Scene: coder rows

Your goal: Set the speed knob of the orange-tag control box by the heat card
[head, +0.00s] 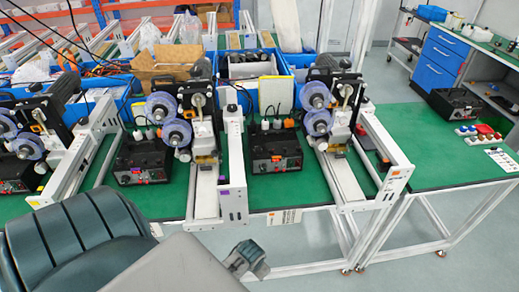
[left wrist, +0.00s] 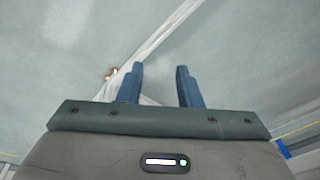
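Black control boxes with small knobs stand on the green benchtop in the head view: one in the middle (head: 276,153), one left of it (head: 140,162), and one at the far left (head: 14,178). My left gripper (head: 253,260) is in front of and below the bench edge, apart from the boxes. Its two fingers (left wrist: 159,85) are apart and empty. My right gripper is out of view.
White frames with reel machines (head: 335,110) stand between the boxes. Blue bins (head: 273,96) line the back. A side bench at right holds another black box (head: 457,104), coloured buttons (head: 478,131) and a white card (head: 501,160). Open floor (head: 430,265) lies in front.

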